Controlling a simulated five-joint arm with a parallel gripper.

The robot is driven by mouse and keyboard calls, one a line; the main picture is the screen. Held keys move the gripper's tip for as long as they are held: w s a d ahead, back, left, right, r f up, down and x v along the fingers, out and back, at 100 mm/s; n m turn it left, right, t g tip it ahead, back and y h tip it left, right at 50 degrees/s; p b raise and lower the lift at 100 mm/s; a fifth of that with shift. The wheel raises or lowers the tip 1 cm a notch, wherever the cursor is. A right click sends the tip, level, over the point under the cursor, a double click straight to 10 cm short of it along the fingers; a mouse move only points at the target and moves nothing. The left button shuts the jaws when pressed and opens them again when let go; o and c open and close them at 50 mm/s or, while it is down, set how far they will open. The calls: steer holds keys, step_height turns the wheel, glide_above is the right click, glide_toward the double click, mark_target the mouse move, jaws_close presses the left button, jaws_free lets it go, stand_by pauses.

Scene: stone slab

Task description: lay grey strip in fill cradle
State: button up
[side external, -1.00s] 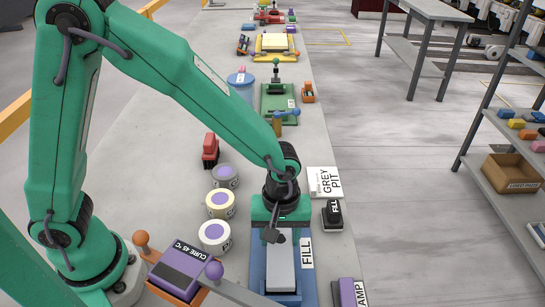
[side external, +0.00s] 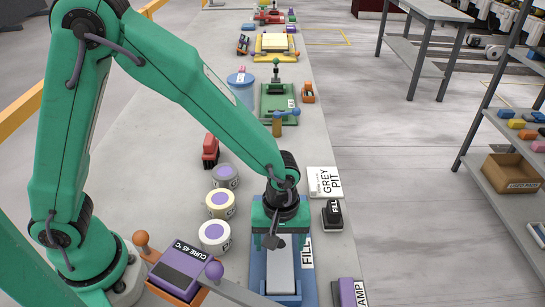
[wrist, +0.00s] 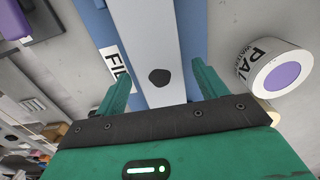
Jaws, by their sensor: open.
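The grey strip (side external: 281,273) lies lengthwise along the blue fill cradle (side external: 257,272), which has a FILL label beside it. In the wrist view, the pale strip (wrist: 150,40) runs down the middle, with blue cradle (wrist: 192,30) showing on both sides and a dark spot on the strip's top. My gripper (side external: 279,240) is over the far end of the strip and hides that end in the side view. Its two green fingers (wrist: 162,88) are spread open, one on each side of the strip, with visible gaps. Exact fingertip height is unclear.
A purple CURE box (side external: 181,269) stands left of the cradle. Several round tins (side external: 215,236) line the left side. A black FILL button (side external: 332,214) and the GREY PIT sign (side external: 325,182) are to the right. A purple block (side external: 347,292) sits near front right.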

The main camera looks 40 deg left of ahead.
mark_target(280, 244)
steer(key=shift+r, duration=0.15)
step_height(280, 244, up, 12)
stand_by(0.7)
steer(key=shift+a, duration=0.1)
stand_by(0.4)
steer(key=s+a+r+m+t, duration=0.2)
steer(key=s+a+r+m, duration=0.2)
steer(key=a, duration=0.6)
steer(key=s+a+r+m+t, duration=0.3)
steer(key=s+a+r+m, duration=0.2)
steer(key=a, duration=0.5)
steer(key=shift+s+a+r+t, duration=0.2)
steer(key=shift+r+t, duration=0.1)
steer(key=shift+r, duration=0.15)
steer(key=shift+c, duration=0.2)
